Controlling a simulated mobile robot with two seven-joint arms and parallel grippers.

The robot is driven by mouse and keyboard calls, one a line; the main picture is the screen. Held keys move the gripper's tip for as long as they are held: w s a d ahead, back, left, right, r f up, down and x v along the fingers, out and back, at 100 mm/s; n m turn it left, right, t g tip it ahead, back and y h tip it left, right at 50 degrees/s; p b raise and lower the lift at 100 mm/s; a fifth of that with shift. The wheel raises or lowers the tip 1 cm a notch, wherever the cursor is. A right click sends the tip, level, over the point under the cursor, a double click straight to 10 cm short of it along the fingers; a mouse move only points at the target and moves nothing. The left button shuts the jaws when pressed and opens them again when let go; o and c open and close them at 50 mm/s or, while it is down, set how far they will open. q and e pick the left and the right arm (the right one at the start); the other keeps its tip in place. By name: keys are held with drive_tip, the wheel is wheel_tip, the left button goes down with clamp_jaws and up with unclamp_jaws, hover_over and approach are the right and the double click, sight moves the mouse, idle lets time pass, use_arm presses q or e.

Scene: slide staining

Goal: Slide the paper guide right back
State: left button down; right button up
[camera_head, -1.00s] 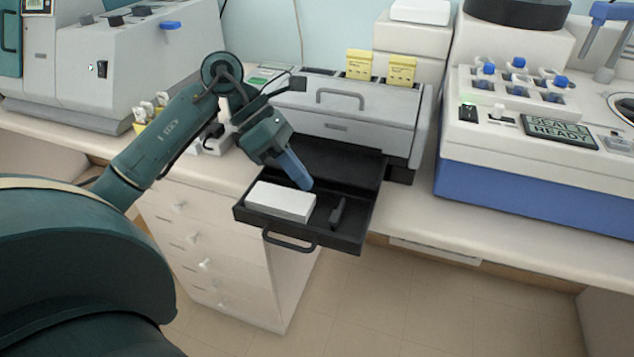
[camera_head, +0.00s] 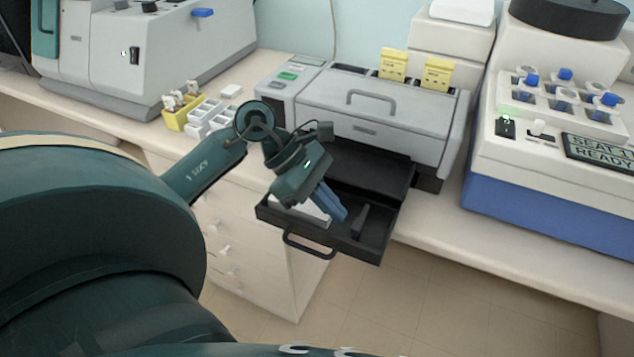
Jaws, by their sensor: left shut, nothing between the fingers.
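The paper guide (camera_head: 360,221) is a small dark upright piece in the black pulled-out tray (camera_head: 375,247) of the grey printer (camera_head: 375,115). It stands to the right of the white paper stack (camera_head: 307,213), with a gap between them. My left gripper (camera_head: 338,214) is over the tray, its blue fingers shut and empty, pointing down between the stack and the guide. The fingers are just left of the guide; I cannot tell whether they touch it. The gripper hides much of the stack. My right gripper is not in view.
The tray's front handle (camera_head: 308,246) juts over the counter edge. Yellow cards (camera_head: 437,74) stand in the printer's top. A white and blue machine (camera_head: 560,150) stands to the right. A yellow holder (camera_head: 182,112) and white racks (camera_head: 212,118) are at the left.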

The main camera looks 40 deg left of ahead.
sight(360, 225)
use_arm(q)
drive_tip(key=shift+w+d+f, duration=0.1)
drive_tip(key=shift+d+f, duration=0.3)
drive_tip(key=shift+f, duration=0.05)
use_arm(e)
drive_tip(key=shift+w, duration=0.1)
use_arm(q)
drive_tip(key=shift+w+d, duration=0.15)
drive_tip(key=shift+d, duration=0.25)
drive_tip(key=d, duration=0.1)
drive_tip(key=d+b, duration=0.1)
drive_tip(key=d, duration=0.1)
drive_tip(key=shift+w+d, duration=0.25)
drive_tip(key=shift+w, duration=0.15)
drive_tip(key=shift+s+d, duration=0.1)
drive_tip(key=shift+d, duration=0.1)
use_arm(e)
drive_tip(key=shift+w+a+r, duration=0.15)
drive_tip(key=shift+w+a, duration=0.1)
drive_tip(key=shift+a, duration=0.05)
